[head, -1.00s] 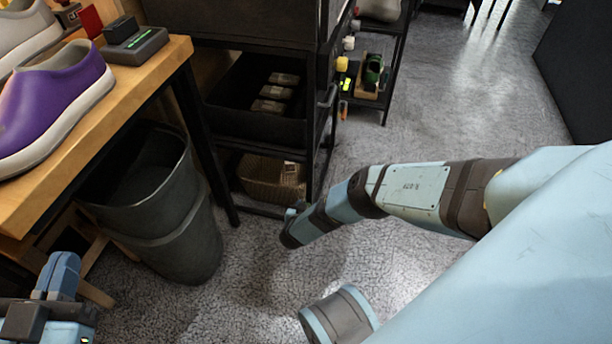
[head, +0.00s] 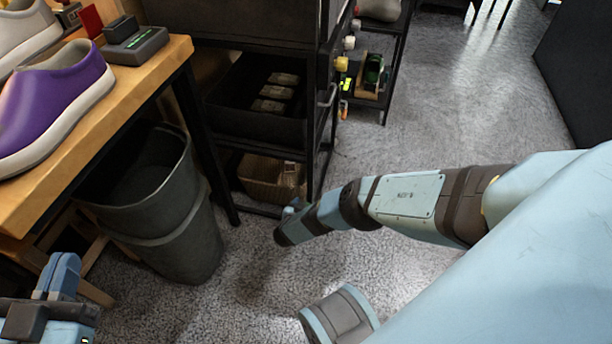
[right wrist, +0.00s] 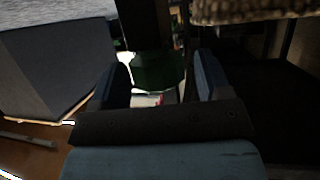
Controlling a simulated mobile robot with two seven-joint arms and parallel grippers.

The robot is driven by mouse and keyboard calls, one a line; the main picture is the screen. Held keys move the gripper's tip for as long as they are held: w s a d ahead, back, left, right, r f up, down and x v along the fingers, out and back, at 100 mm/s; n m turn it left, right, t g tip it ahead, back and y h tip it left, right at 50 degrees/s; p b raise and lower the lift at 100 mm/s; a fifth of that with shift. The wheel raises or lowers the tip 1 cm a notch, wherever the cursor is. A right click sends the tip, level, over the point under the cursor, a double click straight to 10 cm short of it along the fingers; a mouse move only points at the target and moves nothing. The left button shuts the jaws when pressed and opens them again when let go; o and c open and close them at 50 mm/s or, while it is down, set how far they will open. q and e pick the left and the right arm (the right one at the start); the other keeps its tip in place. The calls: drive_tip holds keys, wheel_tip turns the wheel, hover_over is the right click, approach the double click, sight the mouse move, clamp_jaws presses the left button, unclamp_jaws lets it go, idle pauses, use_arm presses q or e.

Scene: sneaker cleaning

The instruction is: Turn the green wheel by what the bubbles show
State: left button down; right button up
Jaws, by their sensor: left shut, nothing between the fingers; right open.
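In the right wrist view a dark green rounded part (right wrist: 158,72), possibly the green wheel, shows under a dark upright post. It lies between the two blue fingers of my open right gripper (right wrist: 161,62); I cannot tell whether they touch it. In the head view my right arm reaches left to the cart's foot, its gripper mostly hidden. My left gripper (head: 62,272) is shut and empty at the lower left. No bubbles are recognisable in either view. A green item (head: 374,72) sits on a low shelf at the back; it is too small to identify.
A grey bin (head: 165,225) stands beside the wooden table (head: 150,75), which bears a purple sneaker (head: 55,95). A black cart (head: 318,120) holds a drawer and a wicker basket (head: 268,178). The floor (head: 465,95) to the right is open.

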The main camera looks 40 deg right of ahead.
use_arm(q)
drive_tip(key=shift+s+d+f+n+g+y+p, duration=0.15)
drive_tip(key=shift+s+d+n+g+p, duration=0.3)
drive_tip(key=shift+n+p, duration=0.5)
drive_tip(key=shift+s+d+r+n+g+y+p, duration=0.1)
drive_tip(key=shift+s+d+n+g+p, duration=0.35)
drive_tip(key=shift+p, duration=0.85)
drive_tip(key=shift+s+d+f+n+g+y+p, duration=0.1)
drive_tip(key=shift+s+d+n+g+y+p, duration=0.1)
drive_tip(key=shift+s+n+p, duration=0.75)
use_arm(e)
drive_tip(key=v, duration=1.4)
use_arm(q)
drive_tip(key=shift+w, duration=0.3)
use_arm(e)
drive_tip(key=shift+f, duration=0.1)
